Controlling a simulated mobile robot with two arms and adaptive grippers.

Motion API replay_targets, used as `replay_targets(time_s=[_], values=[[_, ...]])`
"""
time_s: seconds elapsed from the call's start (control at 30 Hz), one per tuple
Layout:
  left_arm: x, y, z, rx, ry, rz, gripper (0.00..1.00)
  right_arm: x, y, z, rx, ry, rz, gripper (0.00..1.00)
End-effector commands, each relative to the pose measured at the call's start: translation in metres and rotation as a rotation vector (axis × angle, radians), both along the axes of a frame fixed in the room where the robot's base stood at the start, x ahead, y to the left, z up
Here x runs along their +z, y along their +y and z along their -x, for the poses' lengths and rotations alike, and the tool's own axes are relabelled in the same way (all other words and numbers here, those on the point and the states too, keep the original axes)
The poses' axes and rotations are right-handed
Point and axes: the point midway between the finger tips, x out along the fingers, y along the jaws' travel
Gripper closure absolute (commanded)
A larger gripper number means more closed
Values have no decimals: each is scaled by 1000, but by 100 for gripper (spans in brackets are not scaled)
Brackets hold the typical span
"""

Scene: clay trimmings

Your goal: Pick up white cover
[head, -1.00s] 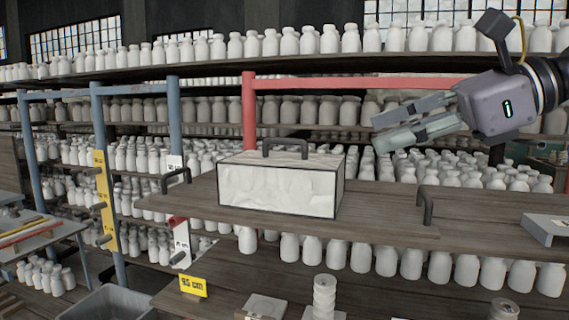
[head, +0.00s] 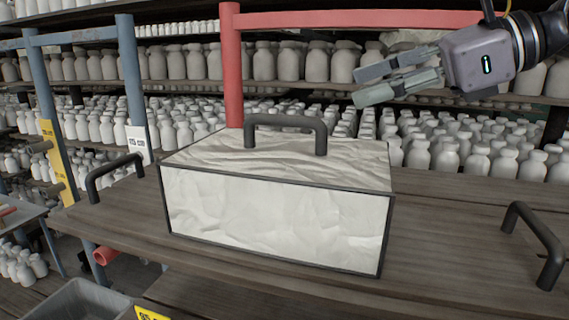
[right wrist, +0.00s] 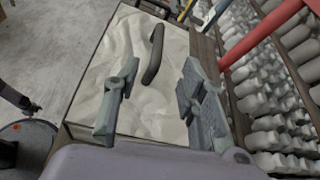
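The white cover (head: 275,210) is a box with crumpled white faces, dark edges and a dark handle (head: 287,122) on top. It stands on a wooden board (head: 440,225) in the middle of the head view. My right gripper (head: 362,84) is up and to the right of the cover, empty, its fingers pointing left. In the right wrist view the open fingers (right wrist: 155,98) show with the cover's white top (right wrist: 135,60) and the handle (right wrist: 153,54) beyond and between them, apart from them. My left gripper is not in view.
The board has dark handles at its left (head: 114,172) and right (head: 536,240) ends. Shelves of white bottles (head: 460,150) stand behind. A red post (head: 231,70) rises behind the cover. A grey bin (head: 80,300) is at the lower left.

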Motion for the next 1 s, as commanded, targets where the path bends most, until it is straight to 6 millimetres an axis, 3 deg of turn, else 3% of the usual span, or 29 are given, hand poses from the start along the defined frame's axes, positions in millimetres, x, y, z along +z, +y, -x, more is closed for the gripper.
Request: replay_targets(time_s=[0.33,0.6,0.83,1.0], values=[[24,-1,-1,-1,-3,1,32,-26,65,-26,3,2,2,62],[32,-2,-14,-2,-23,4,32,-36,85,-35,0,0,0,62],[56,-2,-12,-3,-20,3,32,-43,112,-45,3,1,3,62],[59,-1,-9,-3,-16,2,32,-53,127,-53,-1,1,1,62]])
